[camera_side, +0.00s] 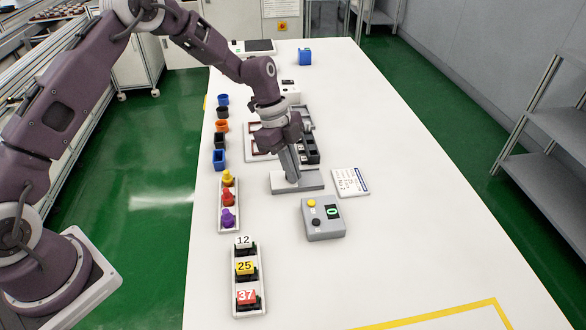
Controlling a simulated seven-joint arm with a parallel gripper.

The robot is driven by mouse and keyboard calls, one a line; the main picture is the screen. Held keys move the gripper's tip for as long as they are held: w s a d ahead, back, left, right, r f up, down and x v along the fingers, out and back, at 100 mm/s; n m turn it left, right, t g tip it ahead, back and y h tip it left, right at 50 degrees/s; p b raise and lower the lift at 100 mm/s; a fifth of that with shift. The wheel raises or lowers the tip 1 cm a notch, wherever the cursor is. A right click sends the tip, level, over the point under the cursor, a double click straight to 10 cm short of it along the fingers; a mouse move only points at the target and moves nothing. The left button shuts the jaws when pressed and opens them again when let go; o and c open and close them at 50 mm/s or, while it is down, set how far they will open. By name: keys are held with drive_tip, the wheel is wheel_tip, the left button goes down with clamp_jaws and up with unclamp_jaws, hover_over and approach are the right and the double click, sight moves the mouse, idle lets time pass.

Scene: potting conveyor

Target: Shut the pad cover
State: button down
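My gripper (291,178) points down near the middle of the white table, its fingertips at a low flat grey block (308,186). The fingers look close together from this side, and I cannot tell whether they are apart or touch the block. Just behind the gripper is a dark grey item with compartments and a raised grey part (304,117). My gripper hides part of it. I cannot tell for certain which of these grey parts is the pad cover.
A grey box with a green display (324,219) and a white printed card (351,182) lie close at the right. Coloured cups, a tray of coloured knobs (228,203) and a tray of numbered blocks (248,281) line the left. The right side of the table is clear.

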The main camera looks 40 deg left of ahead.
drive_tip(key=d, duration=0.1)
drive_tip(key=d+r, duration=0.1)
drive_tip(key=d, duration=0.1)
drive_tip(key=shift+d, duration=0.25)
drive_tip(key=v, duration=0.9)
drive_tip(key=s+a+r+n+t+y, duration=0.25)
drive_tip(key=s+r+n, duration=0.45)
drive_tip(key=s+r, duration=0.65)
drive_tip(key=s+a+r+n+t, duration=0.1)
drive_tip(key=s+a+n, duration=0.1)
drive_tip(key=s+n, duration=0.3)
drive_tip(key=s+a+n+t+y, duration=0.1)
drive_tip(key=s+n, duration=0.5)
drive_tip(key=s, duration=0.8)
drive_tip(key=shift+s+a+r+t, duration=0.15)
drive_tip(key=shift+a+r+t, duration=0.25)
drive_tip(key=shift+a+t, duration=0.25)
